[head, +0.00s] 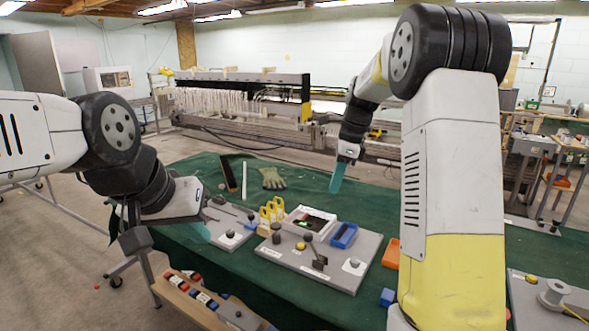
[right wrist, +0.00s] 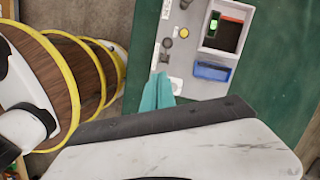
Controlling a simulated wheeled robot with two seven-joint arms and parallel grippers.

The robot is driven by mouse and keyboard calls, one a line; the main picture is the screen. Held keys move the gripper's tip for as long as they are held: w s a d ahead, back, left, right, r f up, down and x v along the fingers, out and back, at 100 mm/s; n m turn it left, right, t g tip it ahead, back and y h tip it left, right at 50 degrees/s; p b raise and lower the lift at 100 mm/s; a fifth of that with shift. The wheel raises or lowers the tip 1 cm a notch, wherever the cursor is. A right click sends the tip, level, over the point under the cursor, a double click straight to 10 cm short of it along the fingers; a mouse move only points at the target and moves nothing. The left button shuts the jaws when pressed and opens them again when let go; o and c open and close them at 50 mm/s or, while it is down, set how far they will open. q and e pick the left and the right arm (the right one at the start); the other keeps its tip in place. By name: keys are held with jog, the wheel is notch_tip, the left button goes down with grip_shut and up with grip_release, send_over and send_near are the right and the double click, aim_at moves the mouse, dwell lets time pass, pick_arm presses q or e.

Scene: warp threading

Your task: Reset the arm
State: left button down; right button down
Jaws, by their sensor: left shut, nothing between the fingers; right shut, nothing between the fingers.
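My left gripper (head: 202,231) is shut and empty, with teal fingertips, low over the left part of the table by a small grey board (head: 229,236). My right gripper (head: 337,178) is shut and empty, with teal fingers pointing down above the green cloth, behind the large grey board (head: 333,278). In the right wrist view, its teal fingers (right wrist: 158,92) lie together, with the grey board beyond them and nothing between them.
A green-clothed table (head: 300,195) carries a glove (head: 272,179), yellow-handled tools (head: 270,214), a blue bin (head: 344,235), an orange bin (head: 391,253) and a blue block (head: 388,297). A spool (head: 555,293) is at the right. A wooden rack (head: 200,300) stands in front.

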jog(key=s+r+n+t, duration=0.2)
jog(key=s+r+n, duration=0.2)
jog(key=s+n, duration=0.3)
jog(key=s+r+n+t, duration=0.1)
jog(key=s+r+n, duration=0.25)
jog(key=s, duration=0.55)
jog(key=s+f+n+t, duration=0.2)
jog(key=s+n, duration=0.8)
jog(key=s, duration=0.2)
jog(key=shift+f+t, duration=0.4)
